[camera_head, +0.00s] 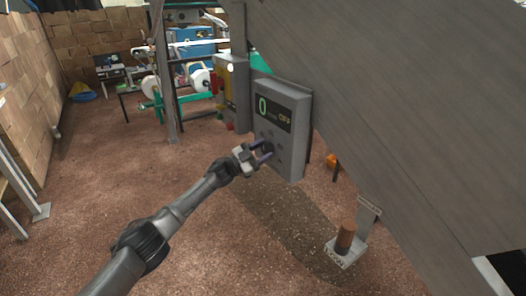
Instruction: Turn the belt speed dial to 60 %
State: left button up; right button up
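The grey control panel (283,128) is mounted on the side of the large grey machine. Its dark display shows a green "0" and a yellow "OFF". Below the display are small dark controls; a dark round one, which looks like the dial (267,147), sits near the panel's left edge. My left gripper (263,153) reaches up from the lower left to this spot. Its two fingers are apart, with their tips close to the dial. I cannot tell whether they touch it. The dial's markings are too small to read. My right gripper is out of view.
A grey and yellow box (231,92) stands just left of the panel. The machine's broad grey side (400,90) fills the right. The brown floor (110,170) to the left is mostly clear.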

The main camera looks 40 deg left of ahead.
pick_arm(q)
jog(key=o, duration=0.3)
jog(key=shift+o, duration=0.2)
jog(key=shift+s, duration=0.15)
jog(key=shift+s+a+f, duration=0.1)
jog(key=shift+s+a, duration=0.1)
jog(key=p+v, duration=0.4)
jog(key=v, duration=0.9)
jog(key=shift+f, duration=0.1)
